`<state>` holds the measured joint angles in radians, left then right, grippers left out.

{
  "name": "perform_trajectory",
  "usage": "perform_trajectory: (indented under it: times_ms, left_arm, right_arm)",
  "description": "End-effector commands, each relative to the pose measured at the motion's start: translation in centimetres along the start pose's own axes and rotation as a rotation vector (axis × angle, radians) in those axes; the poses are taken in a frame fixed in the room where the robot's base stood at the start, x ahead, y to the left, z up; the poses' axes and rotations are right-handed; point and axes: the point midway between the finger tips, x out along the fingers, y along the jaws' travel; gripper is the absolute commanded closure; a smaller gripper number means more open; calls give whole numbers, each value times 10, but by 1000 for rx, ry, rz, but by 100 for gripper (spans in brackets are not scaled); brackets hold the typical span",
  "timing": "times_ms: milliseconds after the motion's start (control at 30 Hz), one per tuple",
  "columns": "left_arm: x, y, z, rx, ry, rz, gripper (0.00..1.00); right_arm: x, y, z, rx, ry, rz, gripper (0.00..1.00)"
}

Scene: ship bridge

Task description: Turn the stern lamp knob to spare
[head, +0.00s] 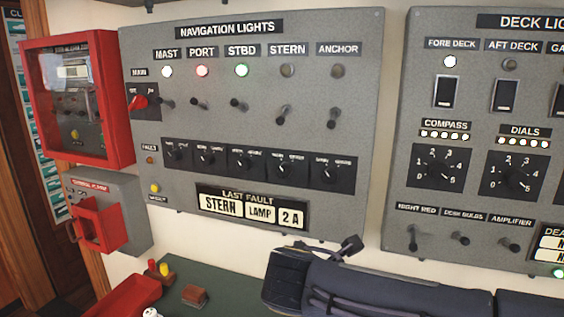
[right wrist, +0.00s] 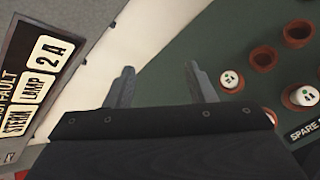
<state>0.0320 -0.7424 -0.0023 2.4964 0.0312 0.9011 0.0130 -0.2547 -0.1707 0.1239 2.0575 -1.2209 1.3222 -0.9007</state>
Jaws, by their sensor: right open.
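The grey navigation lights panel (head: 260,60) is on the wall. Its lower black strip holds a row of small dark knobs. The stern lamp knob (head: 290,169) is the fourth from the left, below the STERN label and toggle; its exact setting is too small to read. The STERN lamp (head: 288,70) is unlit. My right gripper (head: 347,247) is below and to the right of the knob, apart from the panel. In the right wrist view the right gripper (right wrist: 162,82) has its two fingers spread with nothing between them. My left gripper is not in view.
The LAST FAULT plate (head: 250,208) reads STERN LAMP 2A. A red-framed box (head: 118,90) and a red-handled grey box (head: 135,215) hang at the left. A deck lights panel (head: 396,110) is at the right. The green desk (head: 225,285) below holds a red tray (head: 125,298) and small items.

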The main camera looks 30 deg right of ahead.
Motion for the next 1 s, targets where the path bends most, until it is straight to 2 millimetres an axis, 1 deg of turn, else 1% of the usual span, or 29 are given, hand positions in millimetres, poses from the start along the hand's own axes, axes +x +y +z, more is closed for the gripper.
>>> perform_trajectory:
  times_ms: [33,67,100,200,300,400,500,567,800,1000]
  left_arm:
    - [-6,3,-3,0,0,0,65]
    - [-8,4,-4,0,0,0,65]
    - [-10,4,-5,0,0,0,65]
    - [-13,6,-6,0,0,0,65]
    - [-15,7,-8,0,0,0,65]
    - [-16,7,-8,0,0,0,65]
    - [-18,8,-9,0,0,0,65]
    - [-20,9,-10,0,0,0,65]
    - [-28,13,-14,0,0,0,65]
    - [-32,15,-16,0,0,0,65]
  right_arm:
    - [-12,37,10,-147,-97,69,50]
    - [-19,55,15,-225,-160,105,50]
    - [-30,78,21,-317,-240,147,50]
    - [-56,124,29,-484,-415,223,50]
    - [-78,153,32,-582,-540,265,50]
    - [-90,168,34,-630,-608,284,50]
    - [-89,175,38,-645,-634,287,50]
    - [-84,179,43,-645,-637,285,50]
    - [-53,195,61,-645,-633,284,50]
    - [-37,204,69,-643,-632,288,50]
